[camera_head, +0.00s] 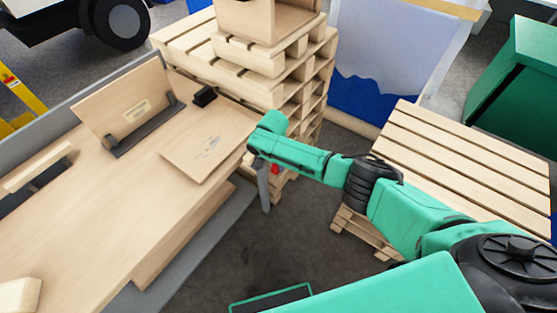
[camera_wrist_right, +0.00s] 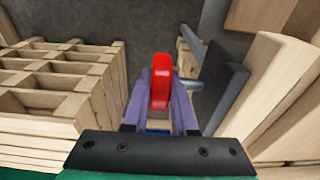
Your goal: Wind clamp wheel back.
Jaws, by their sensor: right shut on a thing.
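The red clamp wheel (camera_wrist_right: 160,82) shows edge-on in the right wrist view, upright between the purple fingers of my right gripper (camera_wrist_right: 161,100). The gripper is shut on it. In the head view only a small red part (camera_head: 275,169) shows, below the end of my right arm and beside the workbench's right edge. A grey metal bar (camera_head: 264,188) hangs down just left of it. The wheel's face and how far it is turned cannot be seen. My left gripper is in neither view.
The wooden workbench (camera_head: 90,225) fills the left, with a flat board (camera_head: 190,165) and a board standing in a dark holder (camera_head: 145,133). Stacked pallets (camera_head: 310,95) stand close behind my right gripper. Another slatted pallet (camera_head: 470,160) lies at right. Grey floor (camera_head: 265,250) is open in front.

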